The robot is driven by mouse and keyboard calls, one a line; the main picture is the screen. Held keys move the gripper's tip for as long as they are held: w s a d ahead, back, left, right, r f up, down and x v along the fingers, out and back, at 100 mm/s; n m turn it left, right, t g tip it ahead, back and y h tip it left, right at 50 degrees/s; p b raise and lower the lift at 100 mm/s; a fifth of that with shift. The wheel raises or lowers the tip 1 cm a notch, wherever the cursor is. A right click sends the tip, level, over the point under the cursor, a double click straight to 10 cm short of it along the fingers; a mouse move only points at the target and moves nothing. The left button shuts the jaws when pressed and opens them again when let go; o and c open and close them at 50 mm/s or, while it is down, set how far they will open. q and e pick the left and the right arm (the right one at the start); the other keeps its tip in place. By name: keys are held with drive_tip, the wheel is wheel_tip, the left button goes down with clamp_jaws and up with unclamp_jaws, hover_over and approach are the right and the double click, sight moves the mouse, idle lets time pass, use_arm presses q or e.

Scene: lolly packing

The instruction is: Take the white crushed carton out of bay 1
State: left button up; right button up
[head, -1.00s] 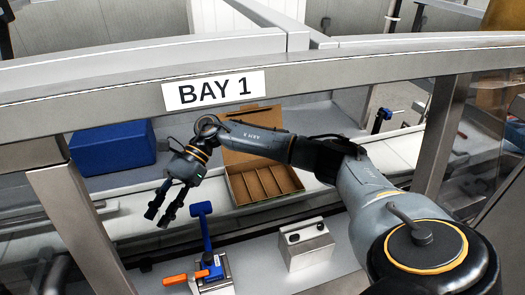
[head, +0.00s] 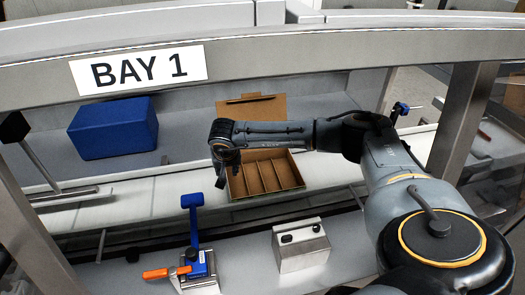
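An open carton (head: 292,182) with a raised brown lid flap (head: 262,105) and several empty divided slots stands on the pale conveyor in bay 1. Its inside is brown; I cannot see any white or crushed part of it. My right arm reaches in from the right across the carton, hiding its back edge. My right gripper (head: 221,179) points down at the carton's left back corner, seen end-on and small. Whether it touches the carton, and how far its fingers are apart, I cannot tell. My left gripper is out of view.
The BAY 1 sign (head: 138,70) is on a grey frame beam above. A blue box (head: 113,128) sits at the back left. In front stand a blue-handled lever device (head: 194,235) with an orange handle and a grey two-button box (head: 301,246). The pale conveyor (head: 120,189) is clear left of the carton.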

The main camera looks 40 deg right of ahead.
drive_tip(key=x, duration=0.3)
drive_tip(key=shift+f, duration=0.1)
drive_tip(key=shift+w+d+f+p, duration=0.1)
drive_tip(key=shift+w+f+p, duration=0.15)
drive_tip(key=shift+p, duration=0.2)
drive_tip(key=p+x, duration=0.1)
drive_tip(key=x, duration=0.3)
drive_tip(key=shift+w+f, duration=0.2)
drive_tip(key=shift+f, duration=0.15)
clamp_jaws()
